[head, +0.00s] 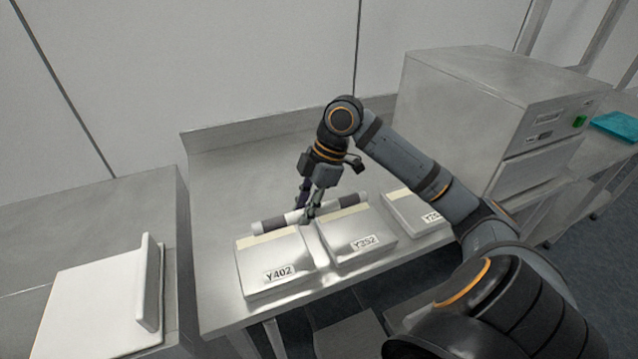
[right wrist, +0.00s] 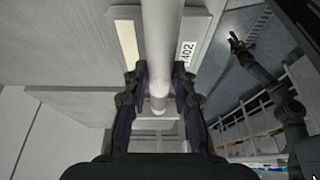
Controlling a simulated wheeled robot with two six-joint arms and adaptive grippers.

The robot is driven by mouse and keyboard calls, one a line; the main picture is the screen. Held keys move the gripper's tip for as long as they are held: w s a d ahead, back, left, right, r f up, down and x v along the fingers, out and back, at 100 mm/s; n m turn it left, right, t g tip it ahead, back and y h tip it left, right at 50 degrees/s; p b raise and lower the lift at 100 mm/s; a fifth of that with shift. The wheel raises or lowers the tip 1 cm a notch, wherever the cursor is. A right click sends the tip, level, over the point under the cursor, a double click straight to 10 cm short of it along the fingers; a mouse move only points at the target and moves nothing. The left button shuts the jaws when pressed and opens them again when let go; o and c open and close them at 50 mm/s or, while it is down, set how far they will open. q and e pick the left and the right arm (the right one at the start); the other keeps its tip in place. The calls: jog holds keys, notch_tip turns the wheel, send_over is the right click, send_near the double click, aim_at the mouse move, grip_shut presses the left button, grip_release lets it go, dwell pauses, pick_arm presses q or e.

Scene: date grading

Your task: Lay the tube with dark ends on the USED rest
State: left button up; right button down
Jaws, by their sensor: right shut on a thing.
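A pale tube with dark bands near its ends (head: 272,225) lies level across the back edges of two metal boxes in the head view. My right gripper (head: 309,214) points down and is shut on its middle. In the right wrist view the white tube (right wrist: 161,45) runs between the two fingers (right wrist: 158,92). I cannot tell whether the tube touches the boxes. No label reading USED is legible. A small dark gripper (right wrist: 239,44), seemingly my left one, shows in the right wrist view; its jaws are too small to judge.
A large metal cabinet (head: 470,100) stands right. A white stand (head: 100,305) is on the left bench. The bench behind the boxes is clear.

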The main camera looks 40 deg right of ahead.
jog(key=w+d+f, duration=0.1)
jog(key=w+f, duration=0.1)
jog(key=w, duration=0.1)
jog(key=w+d+f+p, duration=0.1)
jog(key=w+d+f, duration=0.1)
jog(key=w+f, duration=0.1)
jog(key=w+d+f+p, duration=0.1)
jog(key=w+d+f, duration=0.1)
jog(key=w, duration=0.1)
jog(key=shift+w+d+f, duration=0.15)
jog(key=shift+w+f, duration=0.2)
jog(key=shift+f, duration=0.05)
jog(key=shift+w+d+f, duration=0.15)
jog(key=shift+w+f, duration=0.1)
jog(key=shift+f, duration=0.15)
notch_tip(320, 180, down, 3)
jog(key=shift+w+f, duration=0.15)
jog(key=shift+f, duration=0.05)
jog(key=shift+d, duration=0.1)
jog(key=shift+f, duration=0.2)
jog(key=c, duration=1.1)
grip_release()
